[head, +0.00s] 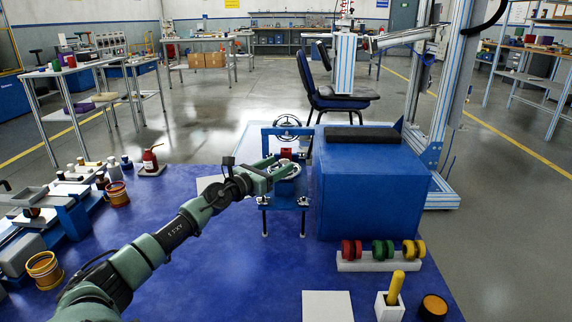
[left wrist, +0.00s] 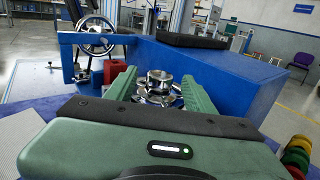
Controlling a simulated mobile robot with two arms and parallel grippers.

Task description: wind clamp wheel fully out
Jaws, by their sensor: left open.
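A chrome spoked handwheel (head: 287,128) stands upright at the back of a blue clamp frame (head: 303,203). It also shows at the upper left of the left wrist view (left wrist: 96,36). A red block (head: 286,153) sits in front of it. My left gripper (head: 284,168) is at the frame, nearer to me than the handwheel and apart from it. In the left wrist view its green fingers (left wrist: 157,82) are spread. A round shiny metal part (left wrist: 158,86) shows between or beyond them; I cannot tell whether they touch it. My right gripper is not in view.
A large blue box (head: 370,185) with a black pad on top stands close to the right of the frame. A rack of red, green and yellow discs (head: 380,262) lies in front of it. The blue mat (head: 235,270) is clear in the middle.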

